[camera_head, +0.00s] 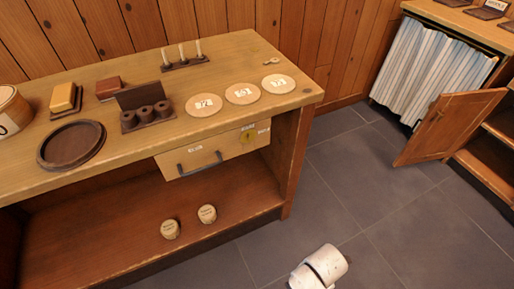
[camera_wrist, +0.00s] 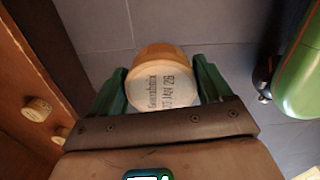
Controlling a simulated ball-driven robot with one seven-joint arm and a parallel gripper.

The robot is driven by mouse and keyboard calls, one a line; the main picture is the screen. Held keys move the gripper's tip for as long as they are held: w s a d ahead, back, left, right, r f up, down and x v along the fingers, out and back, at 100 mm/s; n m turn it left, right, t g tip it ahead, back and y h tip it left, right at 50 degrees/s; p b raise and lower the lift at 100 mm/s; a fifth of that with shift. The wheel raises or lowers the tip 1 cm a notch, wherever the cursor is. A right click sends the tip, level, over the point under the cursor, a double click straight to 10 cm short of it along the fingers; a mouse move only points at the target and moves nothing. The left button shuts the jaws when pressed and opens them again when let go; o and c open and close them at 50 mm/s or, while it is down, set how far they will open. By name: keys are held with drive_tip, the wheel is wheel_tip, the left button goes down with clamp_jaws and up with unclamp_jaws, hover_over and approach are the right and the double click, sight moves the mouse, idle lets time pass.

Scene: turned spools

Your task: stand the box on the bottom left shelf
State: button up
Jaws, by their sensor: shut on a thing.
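In the wrist view, my gripper (camera_wrist: 161,84) is shut on a round wooden box (camera_wrist: 158,52), with one green finger at each side. The box has a pale, printed face turned toward the camera, with a date ending in "26"; part of the print is hard to read. Dark floor tiles show beyond it. The low shelf (camera_head: 100,232) under the counter at left in the head view is open at the front. Two small round labelled pieces, a left one (camera_head: 170,229) and a right one (camera_head: 207,214), stand on it. I cannot make out my gripper or the held box in the head view.
The counter (camera_head: 245,125) above the shelf carries discs, a spool rack and a dark round tray (camera_head: 71,145). A drawer (camera_head: 212,151) hangs below its top. At right, a cabinet door (camera_head: 450,125) stands open.

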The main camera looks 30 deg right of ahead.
drive_tip(key=w+a+r+m+p, duration=0.1)
drive_tip(key=w+r+m+p, duration=0.4)
drive_tip(key=r, duration=0.6)
drive_tip(key=w+a+r+m+p, duration=0.1)
drive_tip(key=w+r+m+p, duration=0.5)
drive_tip(key=r, duration=0.4)
drive_tip(key=w+a+r+m+p, duration=0.2)
drive_tip(key=w+r+m+p, duration=0.4)
drive_tip(key=r, duration=0.5)
drive_tip(key=shift+w+r+m+p, duration=0.2)
drive_tip(key=shift+r+m+p, duration=0.1)
drive_tip(key=shift+m+p, duration=0.75)
